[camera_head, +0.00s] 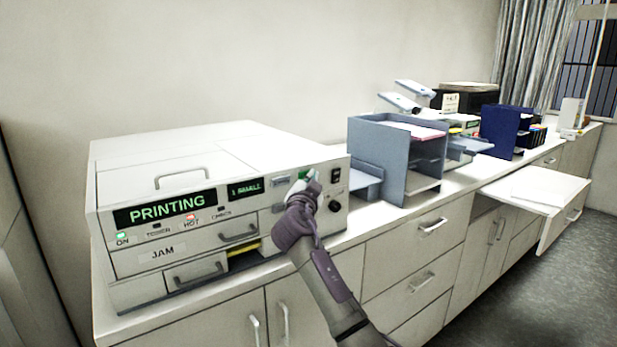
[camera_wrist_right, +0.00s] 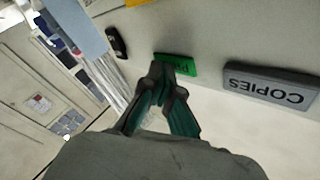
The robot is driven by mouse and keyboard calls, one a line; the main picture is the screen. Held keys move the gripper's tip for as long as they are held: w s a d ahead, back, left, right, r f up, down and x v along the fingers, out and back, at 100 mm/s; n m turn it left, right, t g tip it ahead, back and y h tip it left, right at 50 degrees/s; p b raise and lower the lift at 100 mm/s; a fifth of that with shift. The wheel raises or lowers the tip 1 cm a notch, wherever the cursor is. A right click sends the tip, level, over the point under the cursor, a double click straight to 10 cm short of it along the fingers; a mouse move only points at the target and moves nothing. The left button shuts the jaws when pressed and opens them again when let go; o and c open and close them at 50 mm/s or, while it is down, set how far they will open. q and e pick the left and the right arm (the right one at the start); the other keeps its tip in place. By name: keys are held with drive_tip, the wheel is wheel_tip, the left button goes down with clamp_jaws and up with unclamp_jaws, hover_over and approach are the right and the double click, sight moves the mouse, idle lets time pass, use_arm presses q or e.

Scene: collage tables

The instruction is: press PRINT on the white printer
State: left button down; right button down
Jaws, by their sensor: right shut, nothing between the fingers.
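The white printer (camera_head: 230,165) stands on the counter at the left in the head view. Its display (camera_head: 165,208) reads PRINTING in green. My right gripper (camera_head: 312,178) is at the right part of its front panel, fingers shut and empty. The green PRINT button (camera_head: 303,174) is partly hidden behind the fingertips. In the right wrist view the green button (camera_wrist_right: 177,64) lies right at the tips of my shut fingers (camera_wrist_right: 165,72); I cannot tell whether they touch it. The grey COPIES label (camera_wrist_right: 270,86) is beside it. My left gripper is not in view.
A JAM panel (camera_head: 162,253) and drawer handles are low on the printer front. A black knob (camera_head: 335,206) is right of my gripper. A grey paper tray (camera_head: 385,155) and blue file holder (camera_head: 503,130) stand further right.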

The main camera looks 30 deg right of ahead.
drive_tip(key=shift+s, duration=0.85)
drive_tip(key=shift+s, duration=0.1)
drive_tip(key=shift+s+d, duration=0.2)
drive_tip(key=shift+s, duration=2.2)
